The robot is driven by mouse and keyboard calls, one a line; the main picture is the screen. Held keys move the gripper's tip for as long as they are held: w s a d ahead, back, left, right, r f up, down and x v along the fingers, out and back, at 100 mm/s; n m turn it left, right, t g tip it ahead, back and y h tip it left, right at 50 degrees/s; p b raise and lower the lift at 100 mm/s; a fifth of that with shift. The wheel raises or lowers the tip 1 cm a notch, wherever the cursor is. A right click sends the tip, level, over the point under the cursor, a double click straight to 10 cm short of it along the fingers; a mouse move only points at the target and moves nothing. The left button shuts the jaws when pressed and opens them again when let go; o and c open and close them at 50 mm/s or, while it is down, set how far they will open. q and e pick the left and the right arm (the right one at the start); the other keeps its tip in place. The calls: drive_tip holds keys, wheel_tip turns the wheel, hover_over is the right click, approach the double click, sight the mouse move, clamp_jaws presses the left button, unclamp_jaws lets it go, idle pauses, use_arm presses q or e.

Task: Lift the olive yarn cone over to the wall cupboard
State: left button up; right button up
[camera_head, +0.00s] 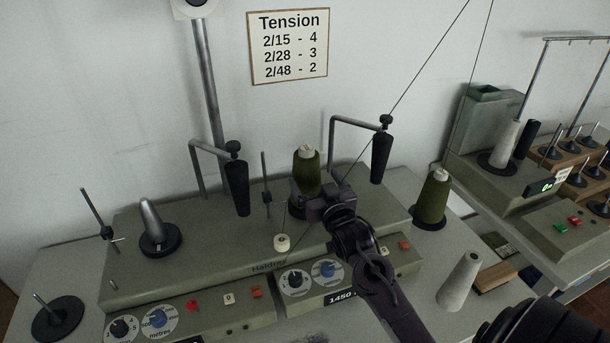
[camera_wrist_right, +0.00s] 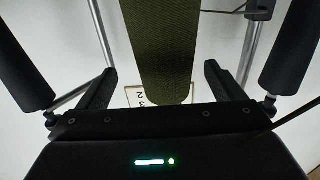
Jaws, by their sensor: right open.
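An olive yarn cone (camera_head: 307,172) with a pale top stands on the winding machine, behind my right gripper. A second olive cone (camera_head: 433,197) stands on the table at the machine's right end. My right gripper (camera_head: 318,194) is open in front of the cone on the machine and hides part of its lower side. In the right wrist view the olive yarn (camera_wrist_right: 160,50) shows between the two spread fingers of the gripper (camera_wrist_right: 158,78), with a gap on each side. No wall cupboard shows. My left gripper is out of view.
Dark tensioner cylinders on bent rods (camera_head: 237,187) (camera_head: 381,158) flank the cone. A thread runs up to the right nearby. A grey cone (camera_head: 460,281) stands at the front right. A second machine (camera_head: 505,180) is at the right. A tension sign (camera_head: 289,46) hangs behind.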

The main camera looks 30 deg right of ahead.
drive_tip(key=x, duration=0.1)
drive_tip(key=p+x, duration=0.1)
drive_tip(key=x, duration=0.2)
drive_tip(key=shift+w+a, duration=0.3)
drive_tip(key=shift+w, duration=0.15)
drive_tip(key=shift+w+d, duration=0.1)
drive_tip(key=shift+w, duration=0.1)
drive_tip(key=c, duration=0.6)
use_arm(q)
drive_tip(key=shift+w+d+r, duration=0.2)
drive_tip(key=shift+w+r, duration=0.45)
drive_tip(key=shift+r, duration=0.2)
use_arm(e)
drive_tip(key=c, duration=0.5)
drive_tip(key=shift+r, duration=0.15)
drive_tip(key=shift+c, duration=0.2)
